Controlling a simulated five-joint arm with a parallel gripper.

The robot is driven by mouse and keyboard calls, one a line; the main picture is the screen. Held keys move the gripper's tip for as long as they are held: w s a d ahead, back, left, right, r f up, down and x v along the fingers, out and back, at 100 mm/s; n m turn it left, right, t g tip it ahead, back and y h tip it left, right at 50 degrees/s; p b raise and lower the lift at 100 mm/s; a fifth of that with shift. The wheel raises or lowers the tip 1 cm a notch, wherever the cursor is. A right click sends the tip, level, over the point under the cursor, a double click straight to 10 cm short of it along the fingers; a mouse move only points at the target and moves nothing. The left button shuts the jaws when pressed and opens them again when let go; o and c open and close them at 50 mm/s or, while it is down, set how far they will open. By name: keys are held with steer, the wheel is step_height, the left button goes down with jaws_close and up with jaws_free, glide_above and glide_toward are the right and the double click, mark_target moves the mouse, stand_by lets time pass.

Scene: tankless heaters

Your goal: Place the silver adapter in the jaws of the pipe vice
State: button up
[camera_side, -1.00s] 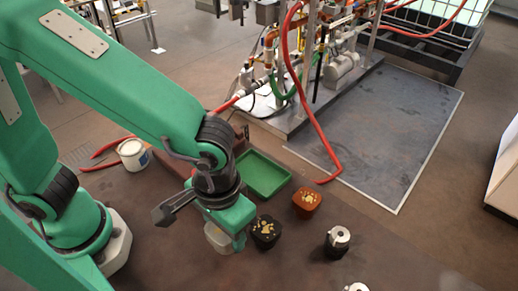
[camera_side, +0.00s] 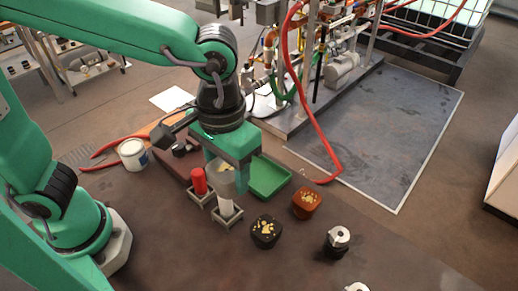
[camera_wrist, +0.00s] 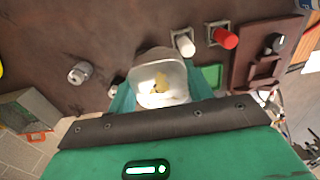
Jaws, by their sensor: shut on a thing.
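My gripper (camera_side: 236,165) is raised over the table, with its fingers on either side of a translucent cup (camera_side: 220,180). In the wrist view the cup (camera_wrist: 160,84) sits between the fingers with yellowish bits inside. A silver fitting, possibly the silver adapter (camera_wrist: 80,73), lies on the table at the left of the wrist view, apart from my gripper. In the side view a silver piece (camera_side: 340,235) sits on a dark round base at the right. A red-brown block with a black knob (camera_wrist: 258,60) may be the pipe vice; I cannot tell.
A red cylinder (camera_side: 198,182) and a white cylinder (camera_side: 226,207) stand in square holders below my gripper. A green tray (camera_side: 268,178), a black container (camera_side: 265,232) and an orange container (camera_side: 305,203) are to the right. A white can (camera_side: 132,154) stands left.

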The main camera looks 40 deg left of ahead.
steer(key=w+a, duration=0.6)
steer(key=a, duration=0.3)
steer(key=w+a, duration=0.5)
steer(key=a, duration=0.4)
steer(key=shift+w+d+f, duration=0.1)
steer(key=shift+d+f, duration=0.05)
steer(key=shift+f, duration=1.15)
steer(key=shift+w+d+f, duration=0.1)
steer(key=shift+f, duration=1.15)
steer(key=shift+a, duration=0.1)
steer(key=w+a+f, duration=0.1)
steer(key=a+f, duration=0.1)
steer(key=a, duration=0.1)
steer(key=w+a+f, duration=0.1)
steer(key=a+f, duration=0.1)
steer(key=a, duration=0.2)
steer(key=w+a+f, duration=0.2)
steer(key=a+f, duration=0.1)
steer(key=shift+w+a, duration=0.1)
steer(key=shift+a, duration=0.3)
steer(key=shift+f, duration=1.95)
